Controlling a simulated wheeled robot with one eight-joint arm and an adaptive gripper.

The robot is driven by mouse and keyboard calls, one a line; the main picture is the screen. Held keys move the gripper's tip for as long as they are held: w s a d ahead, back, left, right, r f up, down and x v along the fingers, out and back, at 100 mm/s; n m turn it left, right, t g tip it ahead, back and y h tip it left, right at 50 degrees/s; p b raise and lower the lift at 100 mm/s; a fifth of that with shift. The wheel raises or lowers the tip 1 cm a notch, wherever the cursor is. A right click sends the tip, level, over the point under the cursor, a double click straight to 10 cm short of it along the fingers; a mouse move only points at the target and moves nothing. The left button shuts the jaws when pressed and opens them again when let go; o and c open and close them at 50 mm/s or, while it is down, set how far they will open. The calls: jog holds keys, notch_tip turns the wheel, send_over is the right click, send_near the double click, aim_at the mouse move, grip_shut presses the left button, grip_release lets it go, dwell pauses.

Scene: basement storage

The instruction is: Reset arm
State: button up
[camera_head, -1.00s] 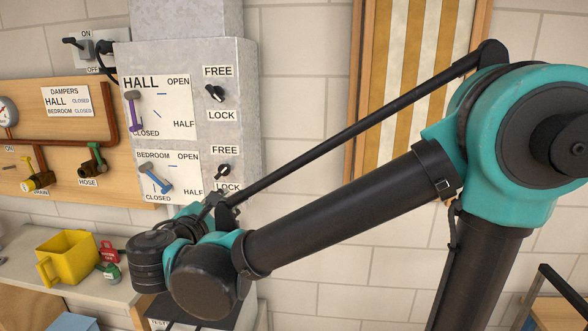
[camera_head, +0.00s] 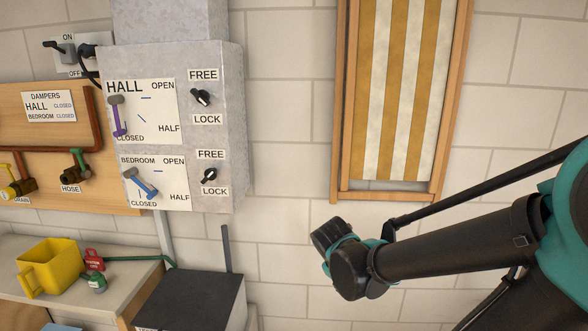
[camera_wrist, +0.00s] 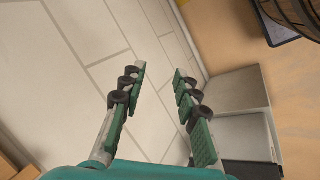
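My gripper (camera_wrist: 160,95) shows in the wrist view with its two green-padded fingers apart and nothing between them. It faces the block wall and floor. In the head view my arm reaches in from the right, and its wrist end is in front of the wall, below the striped deck chair. The gripper's fingers are hidden in the head view.
A grey damper box (camera_head: 223,130) has a purple HALL lever (camera_head: 118,118) and a blue BEDROOM lever (camera_head: 142,184). A striped deck chair (camera_head: 400,90) leans on the wall.

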jog(key=s+d+f+m+y, duration=0.3)
jog(key=s+d+f+m, duration=0.1)
jog(key=m, duration=0.4)
jog(key=shift+s+f+g, duration=0.3)
jog(key=shift+s+f, duration=0.2)
jog(key=shift+s, duration=0.25)
dwell(1.4)
